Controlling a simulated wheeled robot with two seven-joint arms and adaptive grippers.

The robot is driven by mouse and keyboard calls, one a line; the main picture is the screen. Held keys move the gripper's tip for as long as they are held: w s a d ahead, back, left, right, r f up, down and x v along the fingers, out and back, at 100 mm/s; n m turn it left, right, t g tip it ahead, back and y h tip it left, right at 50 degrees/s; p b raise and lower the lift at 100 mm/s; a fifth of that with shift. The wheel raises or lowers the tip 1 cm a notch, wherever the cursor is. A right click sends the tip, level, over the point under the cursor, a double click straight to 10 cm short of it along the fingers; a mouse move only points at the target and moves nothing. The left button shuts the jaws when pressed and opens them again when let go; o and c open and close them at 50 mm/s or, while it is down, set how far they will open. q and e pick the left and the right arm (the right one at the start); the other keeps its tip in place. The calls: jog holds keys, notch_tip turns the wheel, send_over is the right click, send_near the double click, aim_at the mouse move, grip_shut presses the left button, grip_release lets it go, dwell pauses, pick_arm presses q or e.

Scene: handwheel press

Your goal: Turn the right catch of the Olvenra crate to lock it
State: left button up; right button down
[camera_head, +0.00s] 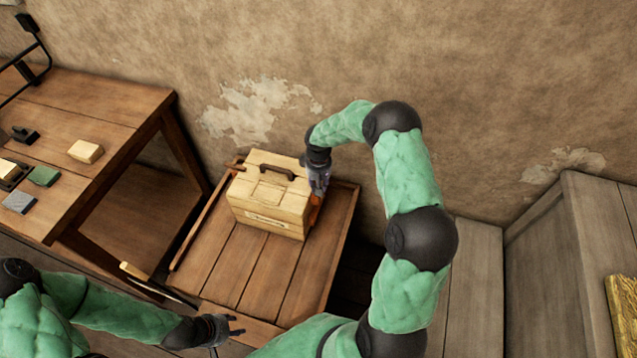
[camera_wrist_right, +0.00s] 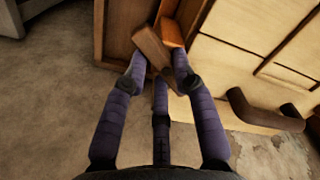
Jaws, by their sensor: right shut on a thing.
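The Olvenra crate (camera_head: 264,209) is a pale wooden box with a dark handle (camera_head: 277,171) on its lid and a label on its front. It stands on a small wooden table. My right gripper (camera_head: 317,191) reaches down at the crate's right side. In the right wrist view its fingers (camera_wrist_right: 157,62) are shut on a brown wooden catch (camera_wrist_right: 151,47), which sits tilted between them. An orange part (camera_wrist_right: 172,32) lies just beside the catch; orange also shows below the gripper in the head view. My left gripper (camera_head: 232,326) is open and empty near the table's front edge.
The small table (camera_head: 230,265) has bare planks in front of the crate and a raised rail along its left edge. A workbench (camera_head: 105,105) at left holds several small blocks. A wall stands close behind; wooden boxes (camera_head: 470,260) stand at right.

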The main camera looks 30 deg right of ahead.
jog(key=n+p, duration=0.1)
jog(key=n, duration=0.2)
jog(key=shift+w+n, duration=0.1)
jog(key=shift+n, duration=0.3)
jog(key=shift+w+n+p, duration=0.1)
jog(key=shift+n+p, duration=0.7)
jog(key=shift+n, duration=1.4)
jog(key=c, duration=1)
grip_release()
notch_tip(320, 180, up, 12)
